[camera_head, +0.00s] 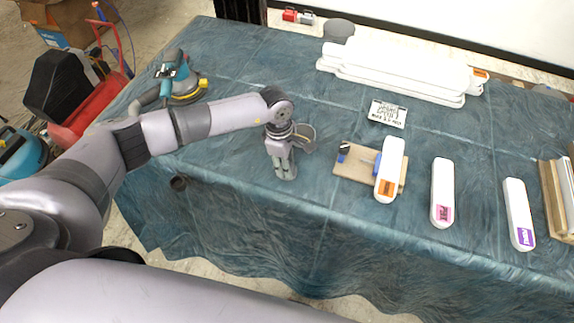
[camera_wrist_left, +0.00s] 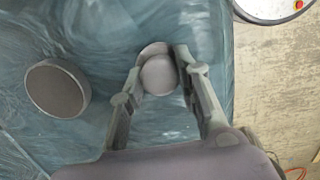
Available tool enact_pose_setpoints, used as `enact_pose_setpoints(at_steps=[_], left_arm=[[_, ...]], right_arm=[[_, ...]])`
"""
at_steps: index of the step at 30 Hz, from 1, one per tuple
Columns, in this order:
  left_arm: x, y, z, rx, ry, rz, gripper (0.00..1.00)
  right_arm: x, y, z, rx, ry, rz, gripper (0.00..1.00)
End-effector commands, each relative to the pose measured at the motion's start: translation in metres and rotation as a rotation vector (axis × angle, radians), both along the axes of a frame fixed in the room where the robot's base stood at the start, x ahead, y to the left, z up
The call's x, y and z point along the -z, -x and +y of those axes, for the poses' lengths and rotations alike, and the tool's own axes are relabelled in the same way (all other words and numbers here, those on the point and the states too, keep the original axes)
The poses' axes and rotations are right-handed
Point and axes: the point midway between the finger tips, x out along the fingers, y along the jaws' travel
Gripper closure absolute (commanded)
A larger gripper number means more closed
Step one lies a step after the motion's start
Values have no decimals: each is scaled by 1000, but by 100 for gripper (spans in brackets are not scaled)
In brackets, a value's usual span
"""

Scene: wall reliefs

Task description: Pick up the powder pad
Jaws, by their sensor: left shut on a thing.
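My left gripper (camera_head: 284,174) points down low over the front part of the cloth-covered table. In the left wrist view its two fingers (camera_wrist_left: 160,75) are closed on a small, smooth, round grey thing, which looks like the powder pad (camera_wrist_left: 158,76). In the head view the fingers mostly hide this thing. I cannot tell whether it touches the cloth. My right gripper is not in view.
A dark round thing (camera_wrist_left: 57,88) lies beside the gripper in the wrist view. A wooden board (camera_head: 352,176) with small tools and several white labelled sanding blocks (camera_head: 442,188) stand to the right. A power sander (camera_head: 180,80) is at the back left. White stacked pieces (camera_head: 400,72) lie behind.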

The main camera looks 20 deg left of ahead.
Motion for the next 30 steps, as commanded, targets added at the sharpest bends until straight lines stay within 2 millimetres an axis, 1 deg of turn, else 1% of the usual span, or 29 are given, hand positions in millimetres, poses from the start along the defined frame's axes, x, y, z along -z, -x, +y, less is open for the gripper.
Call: enact_pose_setpoints(at_steps=[5, 8, 11, 21, 25, 27, 30], left_arm=[[-11, -1, 0, 0, 2, -3, 93], [-25, -2, 0, 1, 2, -5, 93], [-45, -2, 0, 0, 2, -7, 93], [-142, -1, 0, 1, 1, -7, 93], [-170, -1, 0, 0, 1, -6, 93], [-181, -1, 0, 0, 0, -4, 93], [-192, 0, 0, 1, 0, -2, 93]], right_arm=[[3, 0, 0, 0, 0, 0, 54], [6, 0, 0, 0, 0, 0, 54], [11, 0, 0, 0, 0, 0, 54], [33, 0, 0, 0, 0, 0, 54], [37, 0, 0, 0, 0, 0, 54], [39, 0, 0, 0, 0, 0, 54], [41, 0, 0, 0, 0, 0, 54]])
